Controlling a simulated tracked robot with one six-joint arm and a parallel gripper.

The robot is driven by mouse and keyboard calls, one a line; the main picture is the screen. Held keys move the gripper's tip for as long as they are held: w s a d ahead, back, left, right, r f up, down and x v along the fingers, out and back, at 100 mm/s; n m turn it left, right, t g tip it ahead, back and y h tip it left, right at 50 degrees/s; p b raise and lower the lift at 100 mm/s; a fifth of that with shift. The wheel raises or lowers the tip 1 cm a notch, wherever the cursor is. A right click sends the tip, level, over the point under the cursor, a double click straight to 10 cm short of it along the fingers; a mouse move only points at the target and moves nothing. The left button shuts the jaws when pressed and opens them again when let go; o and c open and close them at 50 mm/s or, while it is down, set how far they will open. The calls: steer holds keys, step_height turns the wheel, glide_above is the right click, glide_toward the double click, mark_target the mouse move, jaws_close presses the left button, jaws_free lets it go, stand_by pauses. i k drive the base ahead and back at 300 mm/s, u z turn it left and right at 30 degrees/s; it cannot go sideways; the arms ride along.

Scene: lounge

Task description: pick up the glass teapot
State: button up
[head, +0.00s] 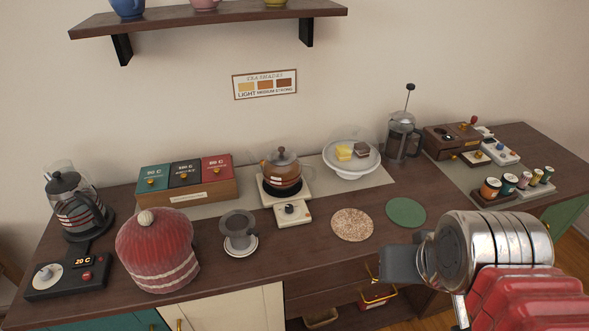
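The glass teapot (282,174) stands upright on a pale warmer plate (303,190) near the middle of the counter. It holds brown liquid and has a dark lid with a round knob. A pale control box with a dark knob (292,211) sits in front of it. My gripper (400,265) is at the lower right, in front of the counter's front edge and well apart from the teapot. Only a dark grey part of it shows past the metal wrist, so its opening cannot be told.
A red knitted cosy (157,252), a grey strainer cup (239,230), a cork mat (352,224) and a green mat (405,212) lie nearer the front. A box of tea tins (186,183) is left of the teapot; a cake stand (351,160) and a French press (403,137) are right.

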mark_target(285, 178)
steer(key=z, duration=0.05)
steer(key=k, duration=0.85)
steer(key=u, duration=1.7)
steer(key=i, duration=1)
